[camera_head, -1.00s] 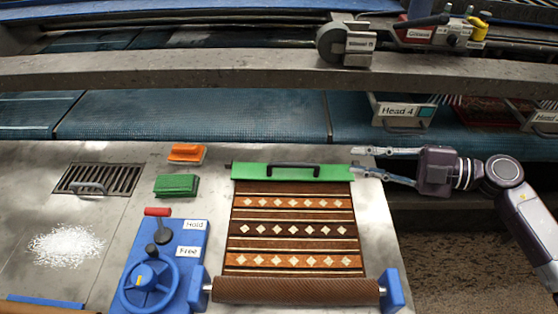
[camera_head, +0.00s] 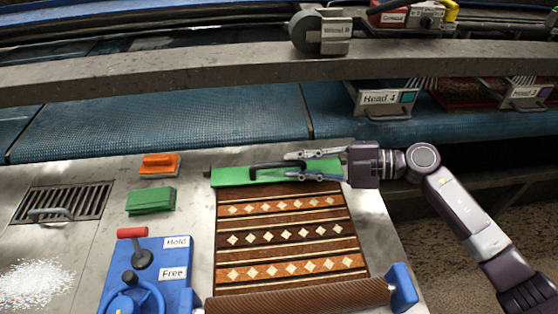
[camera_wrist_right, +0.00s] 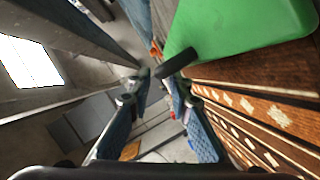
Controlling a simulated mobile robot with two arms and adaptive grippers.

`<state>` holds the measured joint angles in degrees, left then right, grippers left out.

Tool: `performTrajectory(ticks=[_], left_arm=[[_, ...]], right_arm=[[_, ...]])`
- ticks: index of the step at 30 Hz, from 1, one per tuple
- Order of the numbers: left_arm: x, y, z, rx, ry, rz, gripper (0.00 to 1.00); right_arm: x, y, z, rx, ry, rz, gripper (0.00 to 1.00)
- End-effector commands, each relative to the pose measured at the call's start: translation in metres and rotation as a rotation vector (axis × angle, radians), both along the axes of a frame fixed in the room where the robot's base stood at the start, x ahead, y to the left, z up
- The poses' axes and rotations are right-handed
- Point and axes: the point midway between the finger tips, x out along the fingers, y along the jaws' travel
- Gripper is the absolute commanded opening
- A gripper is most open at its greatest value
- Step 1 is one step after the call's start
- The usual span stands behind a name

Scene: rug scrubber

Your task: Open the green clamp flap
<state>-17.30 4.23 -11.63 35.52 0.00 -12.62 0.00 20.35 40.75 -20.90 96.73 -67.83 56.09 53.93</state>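The green clamp flap (camera_head: 232,177) lies flat across the far end of the patterned rug (camera_head: 283,234). Its black bar handle (camera_head: 268,165) stands up from its middle. My right gripper (camera_head: 289,166) reaches in from the right over the flap, fingers apart, at the handle's right part. In the right wrist view the handle (camera_wrist_right: 178,62) shows just beyond the fingertips (camera_wrist_right: 157,76), beside the right-hand finger, with the green flap (camera_wrist_right: 240,25) behind. I cannot tell whether a finger touches the handle. My left gripper is not in view.
A brown roller (camera_head: 300,297) sits at the rug's near end. A blue control box (camera_head: 160,262) with a red-handled lever (camera_head: 132,233) stands left. A green brush (camera_head: 151,200) and an orange brush (camera_head: 159,164) lie left of the flap. A grey beam (camera_head: 200,72) crosses behind.

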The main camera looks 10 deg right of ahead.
Motion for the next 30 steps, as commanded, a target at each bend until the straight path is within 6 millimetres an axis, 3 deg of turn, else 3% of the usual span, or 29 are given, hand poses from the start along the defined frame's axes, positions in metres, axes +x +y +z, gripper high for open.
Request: performTrajectory(ticks=[3,9,19,25,30], left_arm=[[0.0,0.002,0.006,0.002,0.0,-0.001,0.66],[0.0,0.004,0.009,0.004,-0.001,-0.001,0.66],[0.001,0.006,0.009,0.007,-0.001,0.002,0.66],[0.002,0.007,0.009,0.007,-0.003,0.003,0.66],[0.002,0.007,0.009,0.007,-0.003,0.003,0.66]], right_arm=[[0.007,0.02,-0.002,0.003,0.001,-0.001,0.19],[0.013,0.038,-0.008,0.001,0.001,-0.001,0.19],[0.014,0.042,-0.01,-0.001,0.0,-0.002,0.19],[0.014,0.042,-0.01,-0.001,0.0,-0.001,0.0],[0.014,0.041,-0.01,-0.001,0.0,-0.001,0.0]])
